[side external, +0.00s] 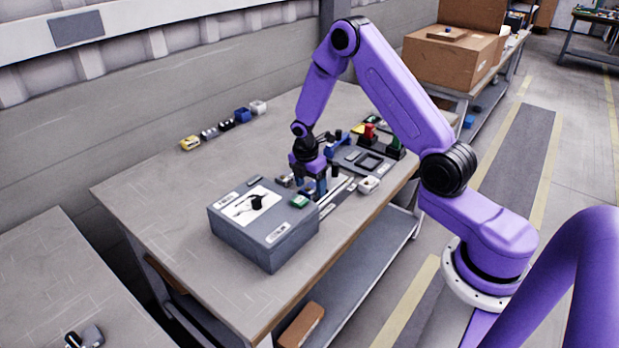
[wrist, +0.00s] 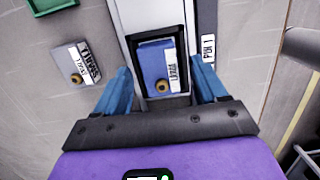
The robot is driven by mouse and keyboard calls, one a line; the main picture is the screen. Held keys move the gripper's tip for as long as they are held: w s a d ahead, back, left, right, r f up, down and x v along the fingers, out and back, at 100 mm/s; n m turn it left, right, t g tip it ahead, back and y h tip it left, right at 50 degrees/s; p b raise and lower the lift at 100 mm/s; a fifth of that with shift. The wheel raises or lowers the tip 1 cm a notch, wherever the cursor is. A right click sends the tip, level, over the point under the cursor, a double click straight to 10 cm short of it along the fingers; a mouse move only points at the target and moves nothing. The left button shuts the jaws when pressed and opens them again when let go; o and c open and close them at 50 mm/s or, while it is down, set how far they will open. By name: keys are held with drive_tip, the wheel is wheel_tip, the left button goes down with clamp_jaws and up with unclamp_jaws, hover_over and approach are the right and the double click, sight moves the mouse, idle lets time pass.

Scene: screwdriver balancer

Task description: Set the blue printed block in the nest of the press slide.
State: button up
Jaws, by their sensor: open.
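The blue printed block (wrist: 156,66), with a white label and a brass knob, shows in the wrist view inside the dark-edged nest (wrist: 186,50) of the pale press slide (wrist: 150,14). It looks roughly square with the nest; I cannot tell how deep it sits. My gripper (wrist: 161,78) is open, with one blue finger on each side of the block and nest and visible gaps between. In the side view my gripper (side external: 312,190) points down over the slide, and the block is not clearly seen there.
A grey block (wrist: 77,65) with a label and brass knob lies left of the slide. A "PIN 1" label (wrist: 208,47) is on the right. A large grey box (side external: 264,225) stands near the slide. Several small blocks line the table's back. The table's left part (side external: 150,190) is clear.

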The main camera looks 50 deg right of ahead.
wheel_tip(320, 180, up, 17)
drive_tip(key=a, duration=0.2)
drive_tip(key=shift+a+r, duration=0.15)
drive_tip(key=shift+a, duration=0.15)
drive_tip(key=shift+r, duration=2.45)
